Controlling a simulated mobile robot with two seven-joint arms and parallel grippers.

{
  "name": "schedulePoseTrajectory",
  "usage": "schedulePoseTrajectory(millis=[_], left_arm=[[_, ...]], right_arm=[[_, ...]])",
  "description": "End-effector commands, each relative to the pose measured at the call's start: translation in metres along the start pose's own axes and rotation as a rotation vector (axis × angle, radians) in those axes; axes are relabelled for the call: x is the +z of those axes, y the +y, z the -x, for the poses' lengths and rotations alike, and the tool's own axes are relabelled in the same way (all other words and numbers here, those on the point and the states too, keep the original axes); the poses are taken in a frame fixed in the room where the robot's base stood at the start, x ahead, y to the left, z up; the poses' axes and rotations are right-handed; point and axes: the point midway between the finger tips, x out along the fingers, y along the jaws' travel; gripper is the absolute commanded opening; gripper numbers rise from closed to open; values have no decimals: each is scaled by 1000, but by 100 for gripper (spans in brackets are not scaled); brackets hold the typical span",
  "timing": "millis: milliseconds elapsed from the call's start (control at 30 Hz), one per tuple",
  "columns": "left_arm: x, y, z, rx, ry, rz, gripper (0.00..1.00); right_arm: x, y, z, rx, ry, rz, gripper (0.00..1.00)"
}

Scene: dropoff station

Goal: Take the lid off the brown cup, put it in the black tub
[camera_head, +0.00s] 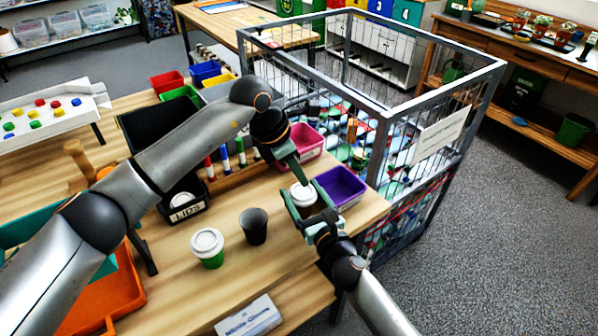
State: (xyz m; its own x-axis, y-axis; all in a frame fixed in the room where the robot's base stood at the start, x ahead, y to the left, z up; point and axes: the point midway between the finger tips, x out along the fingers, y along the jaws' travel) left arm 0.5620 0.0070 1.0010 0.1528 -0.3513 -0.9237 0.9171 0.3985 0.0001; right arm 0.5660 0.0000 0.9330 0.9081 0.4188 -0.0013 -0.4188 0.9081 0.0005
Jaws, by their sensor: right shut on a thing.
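A cup with a white lid (303,194) is at the right side of the table. Its body is mostly hidden, so I cannot see its colour. My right gripper (307,212) is shut on this cup from the front. My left gripper (297,174) points down just above the lid; I cannot tell whether it touches it or how far its fingers are apart. The black tub (187,211), labelled LIDS, stands left of the middle with a white lid (181,199) inside. My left arm passes over the table behind it.
A green cup with a white lid (208,246) and a dark open cup (254,226) stand in front. A purple bin (341,186) and a pink bin (305,142) are close to my grippers. A wire cage (430,150) stands beyond the table's right edge.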

Motion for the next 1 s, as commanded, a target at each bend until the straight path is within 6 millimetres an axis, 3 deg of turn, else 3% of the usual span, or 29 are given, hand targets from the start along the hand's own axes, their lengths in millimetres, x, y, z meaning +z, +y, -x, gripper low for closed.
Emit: schedulePoseTrajectory(millis=[133, 467, 567, 1000], left_arm=[[0, 0, 0, -1, 0, 0, 32], [0, 0, 4, 0, -1, -1, 32], [0, 1, 17, 1, -2, -1, 32], [0, 1, 103, 3, -1, -1, 32]], right_arm=[[1, 0, 0, 0, -1, 0, 0], [1, 0, 0, 0, -2, 0, 0], [1, 0, 0, 0, -2, 0, 0], [1, 0, 0, 0, -1, 0, 0]])
